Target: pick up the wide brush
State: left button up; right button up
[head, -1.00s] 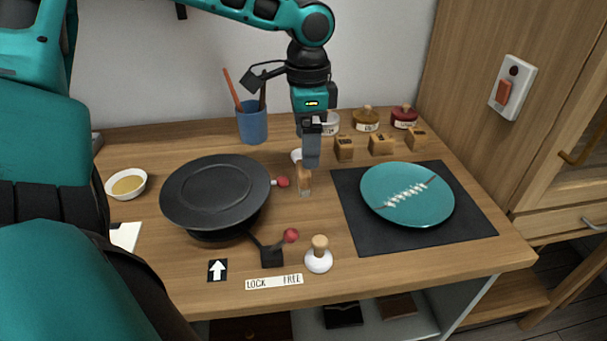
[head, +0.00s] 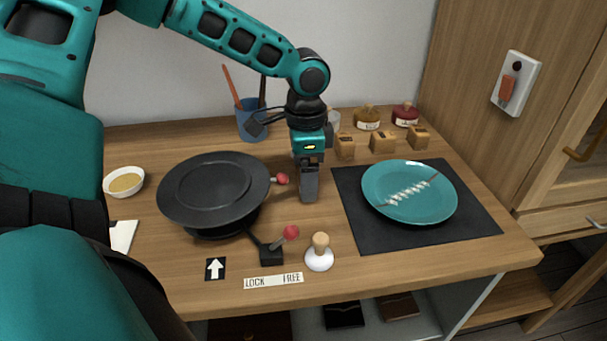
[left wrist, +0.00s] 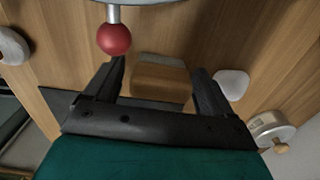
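The wide brush (left wrist: 160,80) shows in the left wrist view as a short wooden block with a greyish part at its far side. It lies between the two fingers of my left gripper (left wrist: 159,69), which look spread on either side of it. A narrow gap seems to show beside it. In the head view my left gripper (head: 308,194) points straight down at the table, right of the black wheel, and hides the brush. My right gripper is not in view.
The black wheel (head: 208,190) with a red-knobbed lever (head: 281,179) is close at the left. A teal plate (head: 410,195) with a white seam lies on a dark mat (head: 360,225) at the right. Wooden blocks (head: 383,142), jars and a blue cup (head: 250,125) stand behind.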

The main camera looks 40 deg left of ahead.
pick_arm(q)
jog(key=c, duration=0.9)
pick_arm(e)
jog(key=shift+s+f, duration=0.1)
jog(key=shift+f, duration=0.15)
pick_arm(q)
notch_tip(320, 180, up, 20)
jog(key=p, duration=0.4)
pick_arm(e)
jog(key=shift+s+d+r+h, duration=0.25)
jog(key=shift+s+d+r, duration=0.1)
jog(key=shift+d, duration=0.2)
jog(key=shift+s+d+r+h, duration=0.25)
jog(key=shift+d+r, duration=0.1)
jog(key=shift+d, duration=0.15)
